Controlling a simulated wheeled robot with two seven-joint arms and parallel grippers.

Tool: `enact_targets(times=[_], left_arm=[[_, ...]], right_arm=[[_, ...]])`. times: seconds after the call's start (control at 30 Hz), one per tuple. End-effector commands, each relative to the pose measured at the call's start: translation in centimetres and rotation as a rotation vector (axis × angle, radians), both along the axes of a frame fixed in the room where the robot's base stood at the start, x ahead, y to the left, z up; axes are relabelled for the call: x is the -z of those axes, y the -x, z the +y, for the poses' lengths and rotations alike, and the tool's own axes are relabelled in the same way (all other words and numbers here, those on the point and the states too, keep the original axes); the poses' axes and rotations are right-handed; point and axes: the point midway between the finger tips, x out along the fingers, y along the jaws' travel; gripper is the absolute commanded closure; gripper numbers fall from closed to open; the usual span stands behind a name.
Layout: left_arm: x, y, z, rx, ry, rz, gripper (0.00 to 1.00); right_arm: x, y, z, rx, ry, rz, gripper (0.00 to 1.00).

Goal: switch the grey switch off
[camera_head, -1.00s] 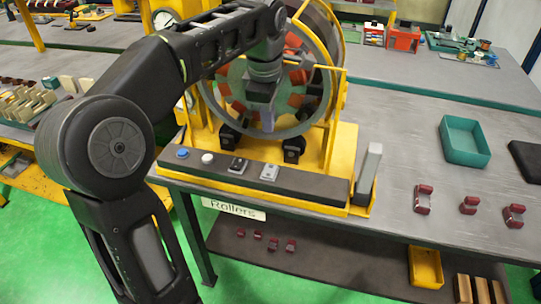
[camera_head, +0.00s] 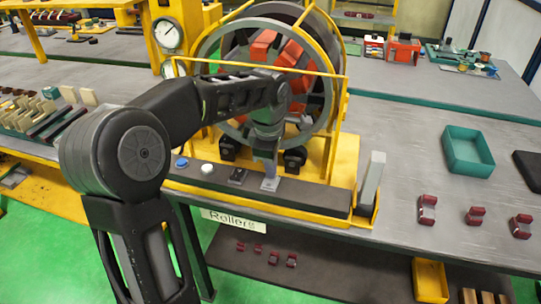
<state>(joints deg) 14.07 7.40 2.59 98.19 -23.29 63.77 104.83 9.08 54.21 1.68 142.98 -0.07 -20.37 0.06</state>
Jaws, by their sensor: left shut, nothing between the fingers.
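The grey switch (camera_head: 270,185) sits on the dark control panel (camera_head: 310,194) at the front of the yellow winding machine. My left gripper (camera_head: 268,170) points down right at the grey switch, its fingers shut and empty. The fingertips cover part of the switch; I cannot tell whether they touch it or which way its lever is tipped. To its left on the panel are a black switch (camera_head: 237,176), a white button (camera_head: 207,168) and a blue button (camera_head: 181,163). My right gripper is out of view.
The stator ring (camera_head: 222,50) and its yellow frame (camera_head: 345,150) stand just behind the panel. A grey upright block (camera_head: 373,180) stands at the panel's right end. A teal tray (camera_head: 468,165) and dark red parts (camera_head: 427,208) lie on the table to the right.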

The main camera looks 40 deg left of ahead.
Motion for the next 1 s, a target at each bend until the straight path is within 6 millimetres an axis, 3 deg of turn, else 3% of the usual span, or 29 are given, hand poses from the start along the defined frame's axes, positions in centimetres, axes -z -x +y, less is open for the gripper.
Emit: enact_targets(times=[0.4, 0.53, 1.0], left_arm=[[0.6, -0.1, 0.0, 0.000, 0.001, -0.001, 1.00], [1.5, -0.5, 0.1, 0.001, 0.000, -0.001, 1.00], [1.6, 0.5, -0.2, 0.001, 0.003, 0.009, 1.00]], right_arm=[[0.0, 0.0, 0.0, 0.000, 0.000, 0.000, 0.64], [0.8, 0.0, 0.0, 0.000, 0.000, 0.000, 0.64], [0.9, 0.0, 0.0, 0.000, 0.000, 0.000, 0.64]])
